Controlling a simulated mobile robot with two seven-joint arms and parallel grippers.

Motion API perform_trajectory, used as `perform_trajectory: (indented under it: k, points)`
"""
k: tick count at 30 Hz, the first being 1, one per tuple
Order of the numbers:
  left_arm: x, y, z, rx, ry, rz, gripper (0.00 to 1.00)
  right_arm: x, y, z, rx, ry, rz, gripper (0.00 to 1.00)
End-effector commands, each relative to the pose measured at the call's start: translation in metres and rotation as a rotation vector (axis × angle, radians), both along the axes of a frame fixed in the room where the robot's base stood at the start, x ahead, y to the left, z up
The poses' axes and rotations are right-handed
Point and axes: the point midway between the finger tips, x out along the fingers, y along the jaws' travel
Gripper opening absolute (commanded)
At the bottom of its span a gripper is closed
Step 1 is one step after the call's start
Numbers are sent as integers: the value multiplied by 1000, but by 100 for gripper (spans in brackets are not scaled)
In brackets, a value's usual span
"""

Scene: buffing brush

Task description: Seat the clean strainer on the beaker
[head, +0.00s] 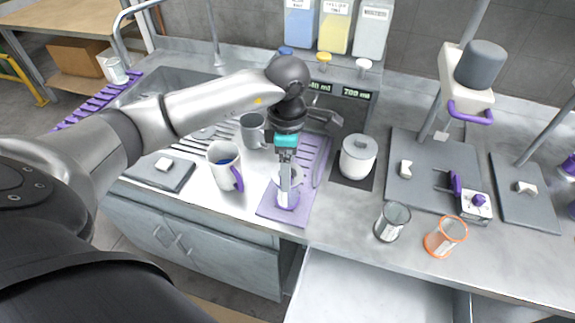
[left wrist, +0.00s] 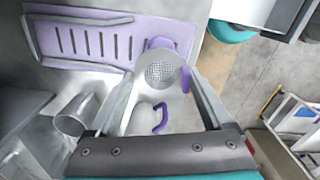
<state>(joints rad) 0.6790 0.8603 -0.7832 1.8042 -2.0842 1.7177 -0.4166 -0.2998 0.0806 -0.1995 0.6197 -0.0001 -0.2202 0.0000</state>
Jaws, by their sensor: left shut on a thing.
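My left gripper (head: 287,196) points down over the front end of the purple mat (head: 268,209). In the left wrist view its fingers (left wrist: 165,78) are shut on the strainer (left wrist: 161,72), a round mesh piece with purple parts beside it. Fingers partly hide the strainer in the head view; whether it touches the mat is unclear. A clear beaker (head: 392,222) and an orange-rimmed beaker (head: 445,237) stand upright on the counter to the right, apart from the gripper. Which beaker is the task's is not clear. My right gripper is out of view.
A white mug with a purple handle (head: 223,170) stands left of the mat, a grey mug (head: 252,130) behind it. A white lidded pot (head: 357,158) stands to the right. Stands on grey plates (head: 432,183) fill the far right. Counter between mat and beakers is clear.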

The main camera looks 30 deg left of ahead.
Motion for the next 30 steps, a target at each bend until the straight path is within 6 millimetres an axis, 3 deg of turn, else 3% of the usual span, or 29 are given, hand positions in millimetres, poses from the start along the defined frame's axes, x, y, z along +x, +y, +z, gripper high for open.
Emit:
perform_trajectory:
  k: [23, 24, 26, 30]
  points:
    - [0, 0, -13, 1, 0, 1, 31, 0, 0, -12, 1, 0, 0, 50]
    - [0, 0, -12, 0, -1, 1, 88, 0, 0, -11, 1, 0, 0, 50]
    - [0, 0, -12, 0, -1, 1, 95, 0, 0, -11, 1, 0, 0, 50]
    - [0, 0, -12, 1, 0, 1, 96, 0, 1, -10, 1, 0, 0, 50]
